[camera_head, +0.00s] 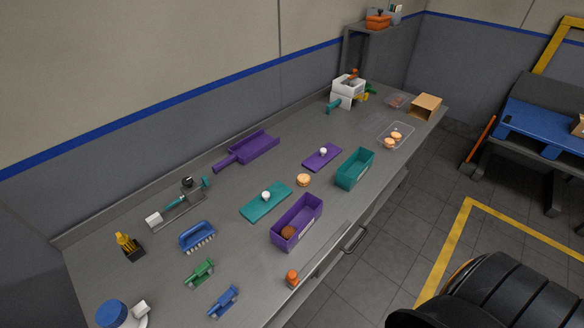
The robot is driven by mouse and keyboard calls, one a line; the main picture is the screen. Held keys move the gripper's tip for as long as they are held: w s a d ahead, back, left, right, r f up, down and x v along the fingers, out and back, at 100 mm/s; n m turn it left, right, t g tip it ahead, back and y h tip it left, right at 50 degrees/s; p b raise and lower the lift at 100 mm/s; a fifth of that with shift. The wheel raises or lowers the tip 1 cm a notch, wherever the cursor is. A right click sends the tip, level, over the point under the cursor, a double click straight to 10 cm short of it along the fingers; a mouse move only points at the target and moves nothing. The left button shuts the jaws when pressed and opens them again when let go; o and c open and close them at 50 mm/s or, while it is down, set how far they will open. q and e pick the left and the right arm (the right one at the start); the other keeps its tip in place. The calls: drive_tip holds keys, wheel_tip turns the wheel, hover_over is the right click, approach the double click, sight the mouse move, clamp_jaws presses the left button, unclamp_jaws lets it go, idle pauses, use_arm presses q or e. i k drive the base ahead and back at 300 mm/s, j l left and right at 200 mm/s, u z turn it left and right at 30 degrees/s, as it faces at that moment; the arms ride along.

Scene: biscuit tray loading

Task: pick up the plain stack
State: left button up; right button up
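A pale tan biscuit stack (303,180) stands alone on the grey bench, between a teal board (265,203) and a purple board (322,158). A darker brown piece (288,232) lies inside an open purple bin (297,210). At this size I cannot tell how many biscuits any stack has. Neither of my grippers shows in the head view.
An open teal bin (354,168) stands right of the purple board. A purple scoop (247,152), a blue brush (197,237), and green and blue tools (223,301) lie to the left. Each board has a white knob.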

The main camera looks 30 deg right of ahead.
sight(303, 180)
drive_tip(key=l+u, duration=0.2)
drive_tip(key=l, duration=0.2)
drive_tip(key=k+l+u, duration=0.15)
drive_tip(key=l, duration=0.3)
drive_tip(key=l+u, duration=0.2)
drive_tip(key=l, duration=0.2)
drive_tip(key=k+l+u, duration=0.2)
drive_tip(key=l, duration=0.2)
drive_tip(key=l+u, duration=0.15)
drive_tip(key=l, duration=0.25)
drive_tip(key=k+l+u, duration=0.2)
drive_tip(key=l, duration=0.15)
